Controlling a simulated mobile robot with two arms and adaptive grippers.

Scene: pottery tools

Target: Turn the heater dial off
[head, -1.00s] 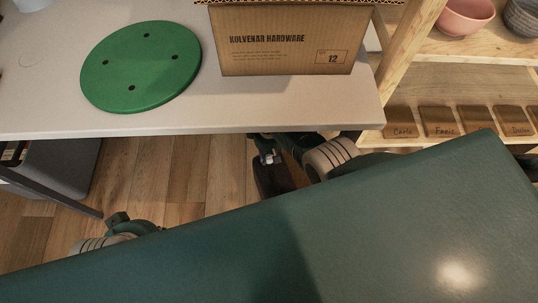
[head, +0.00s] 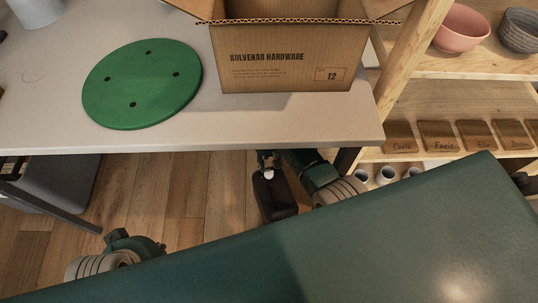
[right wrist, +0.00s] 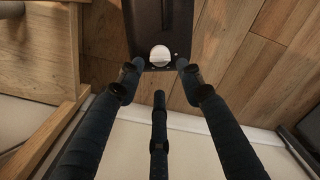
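The heater is a dark, box-shaped unit (head: 275,196) on the floor under the table's front edge. Its pale round dial (head: 268,174) sits at the end nearer the table. In the right wrist view the dial (right wrist: 160,55) shows at the end of the dark heater body (right wrist: 160,20). My right gripper (right wrist: 159,68) is open, with two fingertips on either side of the dial and the third finger below it. I cannot tell whether the fingers touch it. In the head view my right gripper (head: 267,160) is partly under the table edge. Only part of my left arm shows at lower left.
A table (head: 60,105) overhangs the heater, bearing a green disc (head: 142,84) and an open cardboard box (head: 285,75). A wooden shelf (head: 460,95) with bowls and name tiles stands at right. A grey bin (head: 65,190) is under the table at left. Wooden floor between is clear.

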